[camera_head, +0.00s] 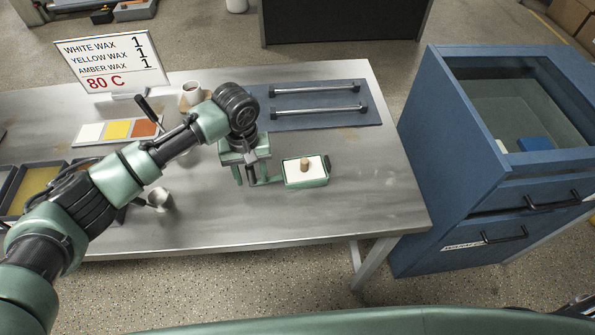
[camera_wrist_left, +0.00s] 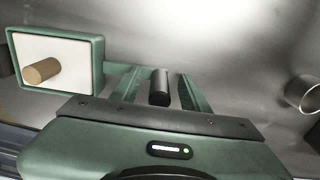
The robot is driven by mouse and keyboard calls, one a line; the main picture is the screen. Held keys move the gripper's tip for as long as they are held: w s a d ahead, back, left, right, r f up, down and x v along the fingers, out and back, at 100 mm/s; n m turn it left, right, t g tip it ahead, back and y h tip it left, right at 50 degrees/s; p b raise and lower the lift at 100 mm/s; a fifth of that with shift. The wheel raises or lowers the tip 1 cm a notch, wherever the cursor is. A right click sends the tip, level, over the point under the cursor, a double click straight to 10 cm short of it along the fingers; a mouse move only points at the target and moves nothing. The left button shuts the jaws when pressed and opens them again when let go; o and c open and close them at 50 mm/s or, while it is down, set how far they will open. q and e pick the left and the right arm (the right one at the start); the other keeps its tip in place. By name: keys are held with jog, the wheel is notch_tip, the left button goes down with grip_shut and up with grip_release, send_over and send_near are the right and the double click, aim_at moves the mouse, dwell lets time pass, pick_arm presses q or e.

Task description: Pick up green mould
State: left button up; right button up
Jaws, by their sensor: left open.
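The green mould (camera_head: 291,184) lies on the metal table. It is a shallow green frame around a white surface with a short wooden knob standing on it. In the left wrist view the mould (camera_wrist_left: 98,62) is at the left. My left gripper (camera_head: 251,180) points down just left of the mould. Its fingers are open in the left wrist view (camera_wrist_left: 160,88), with a dark cylinder (camera_wrist_left: 160,84) between them. The cylinder looks like the mould's handle, but its join to the frame is partly hidden by the finger. I cannot tell whether the fingers touch it. My right gripper is out of view.
A blue-grey mat (camera_head: 318,115) with two metal rods lies behind the mould. A metal cup (camera_head: 160,200) stands left of the gripper, and wax samples (camera_head: 117,130) and a sign (camera_head: 110,65) are further left. A blue cabinet (camera_head: 450,150) stands beyond the table's right edge.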

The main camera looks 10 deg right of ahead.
pick_arm(q)
jog(key=c, duration=0.8)
grip_shut()
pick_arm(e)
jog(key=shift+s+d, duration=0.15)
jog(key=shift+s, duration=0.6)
pick_arm(q)
jog(key=shift+d+r, duration=0.1)
jog(key=shift+r, duration=0.1)
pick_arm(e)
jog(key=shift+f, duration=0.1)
